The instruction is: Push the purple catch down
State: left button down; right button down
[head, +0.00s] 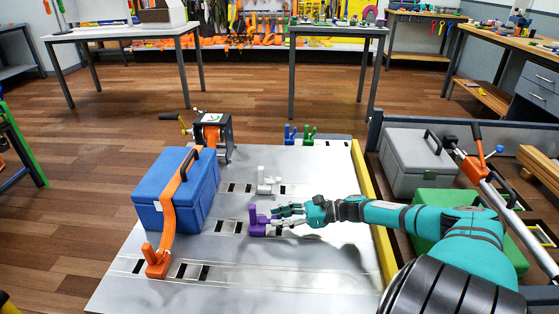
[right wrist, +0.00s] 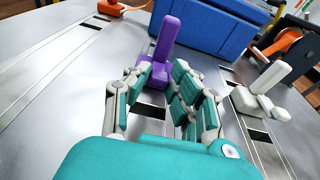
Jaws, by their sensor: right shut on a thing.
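The purple catch (head: 254,220) sits on the grey metal deck (head: 300,260), with its lever standing up. It also shows in the right wrist view (right wrist: 165,40), at the far end of my fingers. My right gripper (head: 277,215) reaches in from the right at the catch. In the right wrist view its fingers (right wrist: 160,78) are either side of the catch's low part, shut on it. The fingers partly hide the catch's base. My left gripper is in neither view.
A white catch (head: 267,184) stands just behind, with blue (head: 290,134) and green (head: 309,136) ones farther back. A blue box (head: 172,192) lies under an orange strap (head: 167,207) at the left. A yellow rail (head: 372,215) edges the deck.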

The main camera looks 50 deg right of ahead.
jog(key=shift+d, duration=0.1)
jog(key=c, duration=1.2)
grip_release()
jog(key=shift+o, duration=0.2)
jog(key=shift+v, duration=3.8)
jog(key=shift+f, duration=0.1)
